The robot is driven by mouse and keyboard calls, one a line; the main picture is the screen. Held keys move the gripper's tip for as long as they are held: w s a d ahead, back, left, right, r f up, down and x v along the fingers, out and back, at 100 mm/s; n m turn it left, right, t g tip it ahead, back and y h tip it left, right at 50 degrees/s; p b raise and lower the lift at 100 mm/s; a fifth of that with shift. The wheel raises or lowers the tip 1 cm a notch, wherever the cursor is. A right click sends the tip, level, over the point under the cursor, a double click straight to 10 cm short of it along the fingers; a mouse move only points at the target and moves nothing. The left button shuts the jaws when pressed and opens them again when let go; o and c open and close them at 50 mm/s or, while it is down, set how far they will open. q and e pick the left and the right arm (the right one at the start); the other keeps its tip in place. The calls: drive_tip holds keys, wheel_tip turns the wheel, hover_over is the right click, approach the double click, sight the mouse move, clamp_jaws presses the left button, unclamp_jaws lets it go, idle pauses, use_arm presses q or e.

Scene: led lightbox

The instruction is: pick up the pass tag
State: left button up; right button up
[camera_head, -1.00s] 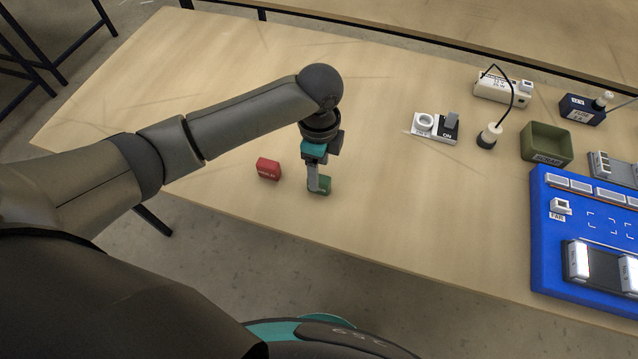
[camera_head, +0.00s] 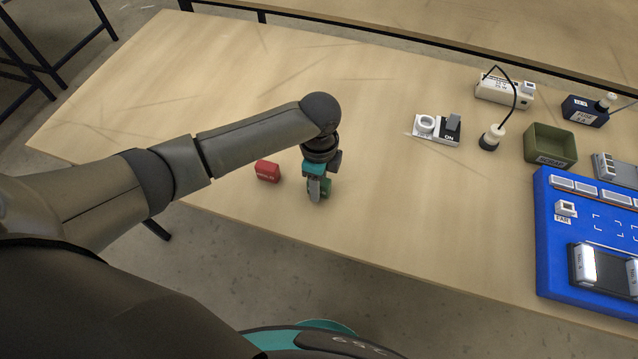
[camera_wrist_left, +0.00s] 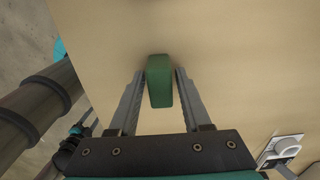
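The pass tag (camera_head: 326,187) is a small green block on the wooden table, partly hidden by my left gripper in the head view; no lettering on it is readable. My left gripper (camera_head: 319,192) points down over it. In the left wrist view the green tag (camera_wrist_left: 159,82) lies between the two fingers of my left gripper (camera_wrist_left: 159,76), with a narrow gap at each side. The fingers are open, one on each side of the tag. My right gripper is not in view.
A red tag (camera_head: 268,171) lies just left of the gripper. A white switch block (camera_head: 436,128), a green bin (camera_head: 550,145) and a blue board (camera_head: 560,262) stand to the right. The table's front edge is close below the gripper; the table's left part is clear.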

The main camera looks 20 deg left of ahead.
use_arm(q)
clamp_jaws()
drive_tip(key=shift+r, duration=0.15)
idle(0.4)
wheel_tip(320, 180, up, 20)
drive_tip(key=p, duration=0.4)
wheel_tip(320, 180, up, 5)
drive_tip(key=p, duration=0.7)
